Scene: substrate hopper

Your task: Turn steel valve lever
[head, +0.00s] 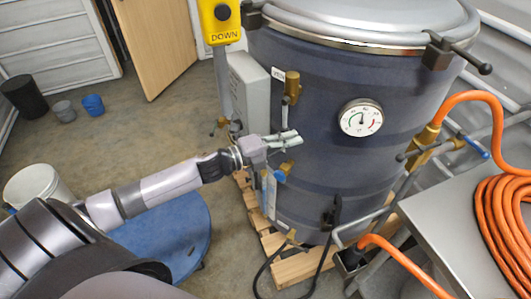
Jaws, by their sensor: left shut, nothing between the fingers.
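A dark blue hopper drum (330,85) with a steel lid stands on a wooden pallet. On its left side is a brass valve (292,83) with a thin steel lever (285,108) hanging down from it. My left gripper (292,139) is just below this lever, close to the drum wall. Its fingers are shut with nothing between them. I cannot tell whether they touch the lever. Below the gripper is another brass fitting with a blue part (281,176), partly hidden by the gripper. My right gripper is not in view.
A round gauge (361,118) and another brass valve (428,136) with an orange hose (485,97) are on the drum's right. A steel table (450,215) carries coiled hose. A yellow DOWN button box (221,22) hangs upper left. A blue round platform (190,225) lies under my arm.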

